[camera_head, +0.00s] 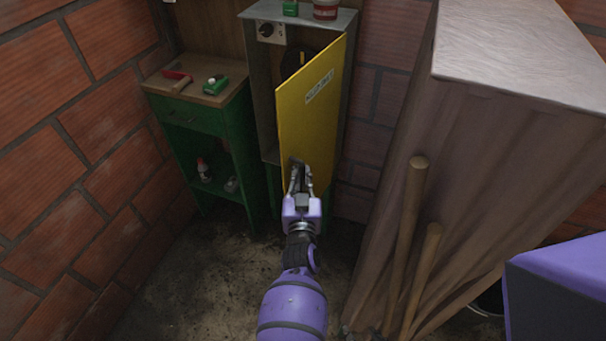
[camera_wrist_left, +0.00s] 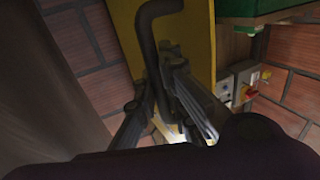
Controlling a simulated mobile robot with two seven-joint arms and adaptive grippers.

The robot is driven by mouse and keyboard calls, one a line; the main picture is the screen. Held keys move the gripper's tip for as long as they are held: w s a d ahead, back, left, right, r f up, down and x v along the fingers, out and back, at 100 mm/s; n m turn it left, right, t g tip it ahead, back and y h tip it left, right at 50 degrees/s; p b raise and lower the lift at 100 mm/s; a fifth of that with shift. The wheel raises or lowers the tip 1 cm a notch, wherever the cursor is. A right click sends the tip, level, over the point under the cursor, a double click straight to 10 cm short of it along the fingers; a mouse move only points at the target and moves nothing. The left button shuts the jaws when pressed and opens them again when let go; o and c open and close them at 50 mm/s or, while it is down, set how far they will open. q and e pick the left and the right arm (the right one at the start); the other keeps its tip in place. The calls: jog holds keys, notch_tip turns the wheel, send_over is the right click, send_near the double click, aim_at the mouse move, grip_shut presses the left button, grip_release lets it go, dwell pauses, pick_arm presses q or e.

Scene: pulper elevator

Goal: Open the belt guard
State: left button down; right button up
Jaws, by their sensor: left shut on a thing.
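The belt guard (camera_head: 308,115) is a yellow panel with a label, on the front of a grey metal housing (camera_head: 262,100). It stands ajar, with a gap on its left side where a dark round part shows inside. My left gripper (camera_head: 299,178) is at the panel's lower part. In the left wrist view, a dark bent handle (camera_wrist_left: 148,40) runs between the fingers of the left gripper (camera_wrist_left: 163,98), which is shut on it. The yellow guard (camera_wrist_left: 198,45) is behind it. My right gripper is not in view.
A green cabinet (camera_head: 196,120) with small items stands left of the housing. A red tin (camera_head: 326,9) and a green item (camera_head: 291,8) are on the housing. Wooden handles (camera_head: 408,230) lean against a large block (camera_head: 470,170) at right. Floor shows at left front.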

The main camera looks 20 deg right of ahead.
pick_arm(q)
jog(key=shift+s+a+f, duration=0.1)
jog(key=shift+a+f, duration=0.2)
jog(key=shift+f, duration=0.2)
jog(key=c, duration=2.1)
grip_release()
jog(key=shift+o, duration=1.4)
jog(key=shift+s+a+r, duration=0.1)
jog(key=shift+s+r, duration=0.05)
jog(key=shift+r, duration=0.2)
jog(key=shift+d, duration=0.2)
